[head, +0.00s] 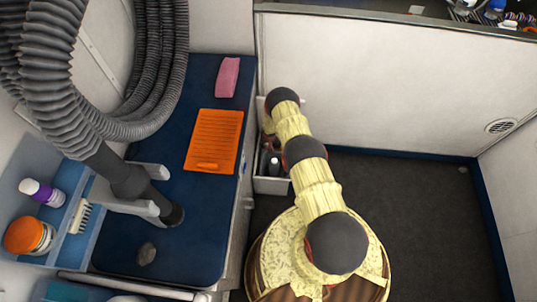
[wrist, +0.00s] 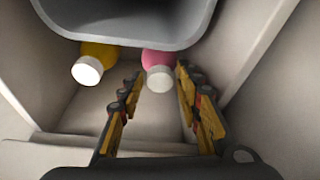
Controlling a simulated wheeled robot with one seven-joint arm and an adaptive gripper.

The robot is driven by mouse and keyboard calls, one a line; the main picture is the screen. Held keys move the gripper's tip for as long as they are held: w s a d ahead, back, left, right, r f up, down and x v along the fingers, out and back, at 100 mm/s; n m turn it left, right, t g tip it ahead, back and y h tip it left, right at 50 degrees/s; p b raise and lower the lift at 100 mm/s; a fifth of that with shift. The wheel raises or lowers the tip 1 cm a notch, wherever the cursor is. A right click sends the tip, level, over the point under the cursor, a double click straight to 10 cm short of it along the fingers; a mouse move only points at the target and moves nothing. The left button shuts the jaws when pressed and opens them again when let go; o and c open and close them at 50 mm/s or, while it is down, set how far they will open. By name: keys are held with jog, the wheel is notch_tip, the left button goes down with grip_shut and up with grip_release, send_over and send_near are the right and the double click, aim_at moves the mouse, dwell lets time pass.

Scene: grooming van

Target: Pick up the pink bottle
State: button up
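The pink bottle (wrist: 160,58) shows in the wrist view, with its white cap (wrist: 161,80) facing the camera. Its far part is hidden behind a grey rounded edge. My gripper (wrist: 157,79) is open, with one finger on each side of the bottle's cap end. I cannot tell whether either finger touches it. I cannot make out the pink bottle or my gripper in the head view, where my arm reaches toward the wall-side bin.
A yellow bottle (wrist: 92,60) with a white cap lies left of the pink one. Pale walls enclose the space closely. In the head view, a narrow bin (head: 272,186) stands beside the blue table (head: 205,240), which holds an orange mat (head: 214,140) and pink block (head: 228,77).

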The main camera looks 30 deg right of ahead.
jog(key=shift+f, duration=0.1)
jog(key=shift+c, duration=0.4)
jog(key=c, duration=0.8)
jog(key=shift+w, duration=0.1)
grip_shut()
